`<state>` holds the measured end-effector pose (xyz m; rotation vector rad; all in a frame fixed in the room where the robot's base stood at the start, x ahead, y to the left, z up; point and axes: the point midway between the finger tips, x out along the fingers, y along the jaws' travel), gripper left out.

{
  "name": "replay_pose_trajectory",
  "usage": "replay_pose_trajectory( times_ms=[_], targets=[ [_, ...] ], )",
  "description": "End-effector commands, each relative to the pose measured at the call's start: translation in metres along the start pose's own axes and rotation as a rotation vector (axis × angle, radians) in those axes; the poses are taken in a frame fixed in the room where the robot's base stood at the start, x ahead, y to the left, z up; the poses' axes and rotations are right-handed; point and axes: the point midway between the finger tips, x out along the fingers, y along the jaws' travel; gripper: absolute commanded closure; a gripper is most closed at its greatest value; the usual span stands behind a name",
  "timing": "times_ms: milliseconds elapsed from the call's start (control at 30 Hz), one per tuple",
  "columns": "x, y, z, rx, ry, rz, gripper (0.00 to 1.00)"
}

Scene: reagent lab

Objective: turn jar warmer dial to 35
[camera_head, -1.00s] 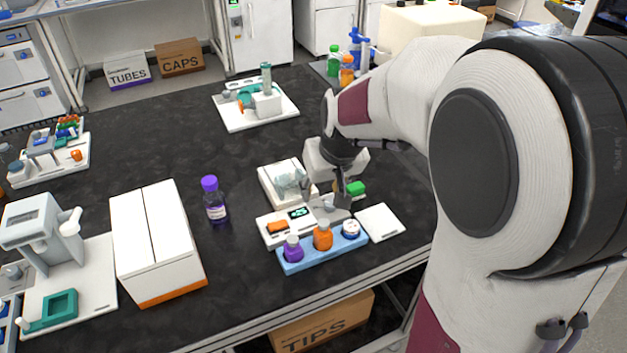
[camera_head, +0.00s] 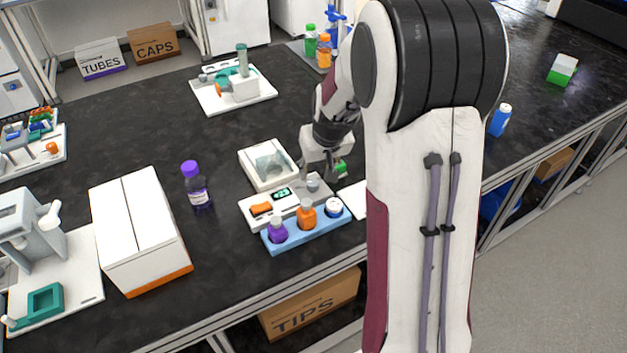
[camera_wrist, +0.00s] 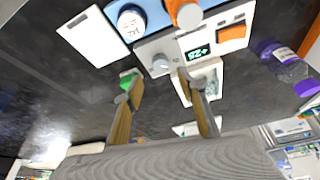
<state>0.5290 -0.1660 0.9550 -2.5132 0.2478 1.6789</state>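The jar warmer (camera_head: 290,207) is a flat white unit with an orange switch, a dark display and a round grey dial (camera_head: 313,186). In the wrist view the warmer (camera_wrist: 222,26) appears upside down, with the dial (camera_wrist: 160,64) beside the lit display (camera_wrist: 197,52). Its digits are too small to read surely. My gripper (camera_head: 328,170) is just above the dial side of the warmer. In the wrist view my gripper (camera_wrist: 155,88) has its two fingers apart and nothing between them. The dial lies ahead of the fingertips, apart from them.
A blue rack (camera_head: 292,240) with purple, orange and white-topped jars stands along the warmer's front. A white tray (camera_head: 256,180) sits behind it. A green-topped item (camera_wrist: 127,77) is close to one finger. A purple-capped bottle (camera_head: 196,188) and a white box (camera_head: 135,225) stand left.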

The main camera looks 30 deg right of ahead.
Motion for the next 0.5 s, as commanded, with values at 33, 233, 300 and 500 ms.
replay_pose_trajectory(
  times_ms=[33, 233, 300, 500],
  targets=[
    [0.0, 0.0, 0.0, 0.0, 0.0, 0.0, 0.6],
    [0.002, 0.0, 0.0, 0.0, -0.001, 0.0, 0.6],
    [0.005, 0.0, 0.0, -0.001, -0.001, -0.001, 0.6],
    [0.018, -0.001, 0.001, -0.001, -0.002, -0.001, 0.6]
  ],
)
